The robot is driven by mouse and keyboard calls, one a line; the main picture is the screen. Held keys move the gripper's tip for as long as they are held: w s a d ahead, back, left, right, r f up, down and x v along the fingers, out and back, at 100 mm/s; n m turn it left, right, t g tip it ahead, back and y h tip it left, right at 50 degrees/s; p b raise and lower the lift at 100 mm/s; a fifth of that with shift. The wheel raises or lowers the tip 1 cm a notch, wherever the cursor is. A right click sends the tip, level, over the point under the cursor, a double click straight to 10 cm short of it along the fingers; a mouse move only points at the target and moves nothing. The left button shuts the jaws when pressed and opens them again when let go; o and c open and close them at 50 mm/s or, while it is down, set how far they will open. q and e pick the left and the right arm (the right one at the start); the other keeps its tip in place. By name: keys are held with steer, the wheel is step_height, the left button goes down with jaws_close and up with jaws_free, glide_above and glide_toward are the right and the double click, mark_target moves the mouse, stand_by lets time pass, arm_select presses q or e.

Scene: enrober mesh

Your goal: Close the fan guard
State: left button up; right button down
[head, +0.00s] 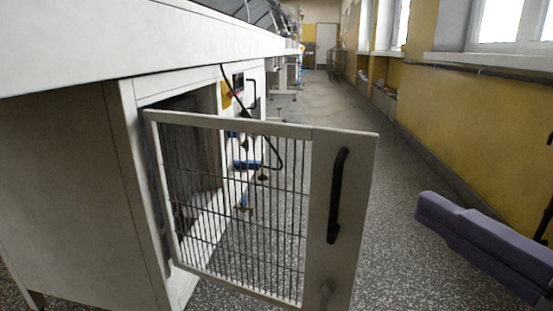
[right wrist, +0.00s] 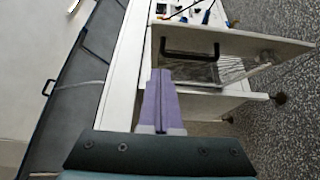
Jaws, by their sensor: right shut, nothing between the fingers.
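The fan guard (head: 345,265) is a white-framed panel with a wire mesh. In the head view it stands swung open, its left side at the opening in the white machine cabinet (head: 130,130). A black bar handle (head: 337,195) is on its broad right side. My right gripper (head: 426,208) has purple fingers, shut and empty, to the right of the guard and apart from it. In the right wrist view the shut fingertips (right wrist: 160,75) point toward the guard's panel (right wrist: 240,45), just below its handle (right wrist: 190,52) in the picture. My left gripper is not in view.
A cable (head: 281,145) and small coloured fittings show behind the mesh on the cabinet's side. Terrazzo floor (head: 385,240) is clear between the guard and the yellow wall (head: 450,125). A pipe (head: 500,68) runs along that wall.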

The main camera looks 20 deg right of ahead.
steer(key=p, duration=0.4)
glide_toward(357, 149)
steer(key=w+a, duration=0.3)
steer(key=shift+w+d+r, duration=0.1)
steer(key=shift+w+d, duration=0.95)
steer(key=shift+w, duration=0.15)
steer(key=shift+w+d, duration=0.35)
steer(key=shift+d, duration=0.15)
